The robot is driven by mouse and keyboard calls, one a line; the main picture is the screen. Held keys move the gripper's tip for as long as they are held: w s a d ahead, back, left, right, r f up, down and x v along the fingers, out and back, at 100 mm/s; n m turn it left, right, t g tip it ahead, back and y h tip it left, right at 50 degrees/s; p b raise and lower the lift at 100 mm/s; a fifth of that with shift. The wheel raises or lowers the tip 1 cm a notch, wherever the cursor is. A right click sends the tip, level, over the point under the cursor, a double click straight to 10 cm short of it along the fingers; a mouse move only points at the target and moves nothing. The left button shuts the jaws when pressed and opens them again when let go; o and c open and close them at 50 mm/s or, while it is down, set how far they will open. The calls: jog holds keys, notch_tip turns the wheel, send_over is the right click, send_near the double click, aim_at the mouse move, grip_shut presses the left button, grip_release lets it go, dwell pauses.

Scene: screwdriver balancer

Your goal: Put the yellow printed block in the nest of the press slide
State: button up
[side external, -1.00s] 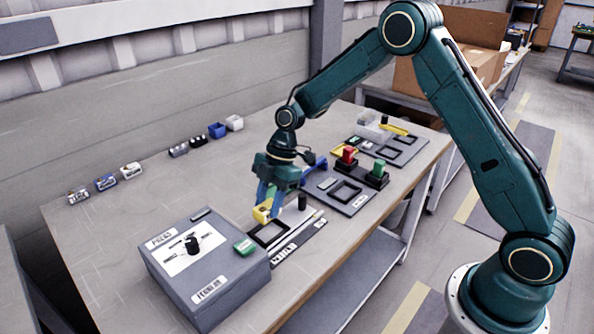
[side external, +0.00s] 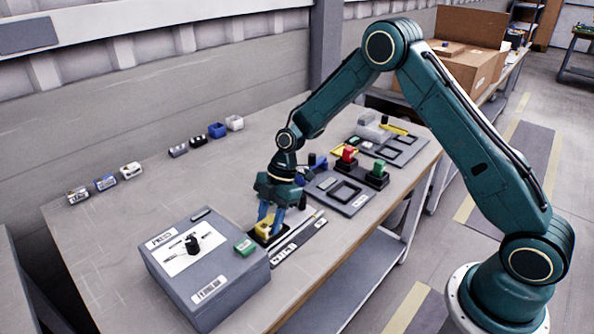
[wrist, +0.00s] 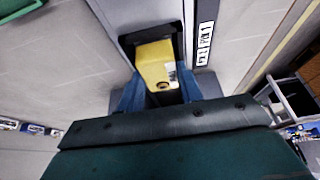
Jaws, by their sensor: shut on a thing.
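The yellow printed block (side external: 264,229) is between the blue fingers of my gripper (side external: 270,222), which is shut on it. In the wrist view the block (wrist: 157,65) shows upright, with a small dark hole and a light label on it. The black-framed nest (side external: 257,238) of the press slide is right under and around the block's lower end. In the wrist view the nest's dark frame (wrist: 128,40) borders the block's far end. I cannot tell whether the block rests fully on the nest floor.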

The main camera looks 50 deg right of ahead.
jog(key=o, duration=1.1)
jog(key=v, duration=1.4)
jog(key=shift+f, duration=0.1)
notch_tip(320, 180, up, 5)
dwell(0.5)
